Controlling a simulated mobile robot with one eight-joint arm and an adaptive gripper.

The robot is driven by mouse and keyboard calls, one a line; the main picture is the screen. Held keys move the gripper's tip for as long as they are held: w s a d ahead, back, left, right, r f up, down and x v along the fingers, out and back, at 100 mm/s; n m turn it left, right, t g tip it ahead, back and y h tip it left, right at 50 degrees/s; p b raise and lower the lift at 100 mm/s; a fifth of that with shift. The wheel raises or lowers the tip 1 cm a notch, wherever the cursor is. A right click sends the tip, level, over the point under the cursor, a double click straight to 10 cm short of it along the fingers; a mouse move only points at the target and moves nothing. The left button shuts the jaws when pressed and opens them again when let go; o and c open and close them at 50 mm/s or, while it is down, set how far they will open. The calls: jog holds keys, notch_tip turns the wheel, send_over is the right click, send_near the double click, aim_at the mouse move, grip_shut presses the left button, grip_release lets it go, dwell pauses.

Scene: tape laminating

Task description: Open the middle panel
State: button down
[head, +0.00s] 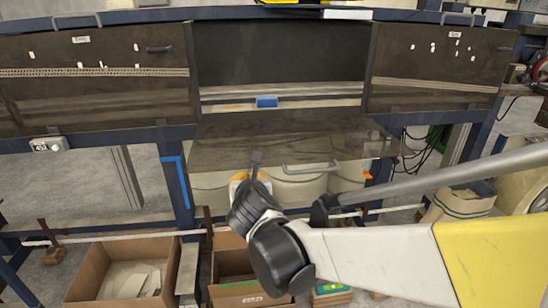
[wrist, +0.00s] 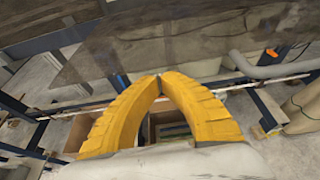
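The middle panel (head: 285,138) is a dark brown, partly see-through sheet. It is swung down and outward, leaving the opening (head: 280,55) between the left and right panels uncovered. Its grey bar handle (head: 311,167) is near its front edge. In the wrist view the panel (wrist: 110,45) fills the upper part, and a grey bar that looks like the handle (wrist: 275,69) is at the right. My gripper (wrist: 160,77) has yellow fingers whose tips meet with nothing seen between them. In the head view my gripper (head: 240,182) is near the panel's front edge, left of the handle, partly hidden by my wrist.
The left panel (head: 95,95) and right panel (head: 435,75) stand upright beside the opening. A blue block (head: 266,102) sits inside it. Cardboard boxes (head: 123,268) stand on the floor below. A blue post (head: 178,175) rises left of the middle panel.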

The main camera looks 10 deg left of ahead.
jog(key=r+p, duration=0.3)
jog(key=r, duration=0.1)
jog(key=w+r+p, duration=0.1)
jog(key=r+p, duration=0.2)
jog(key=r, duration=0.1)
jog(key=r+p, duration=0.3)
jog(key=shift+w+a+r, duration=0.25)
jog(key=shift+r, duration=0.15)
jog(key=shift+f, duration=0.45)
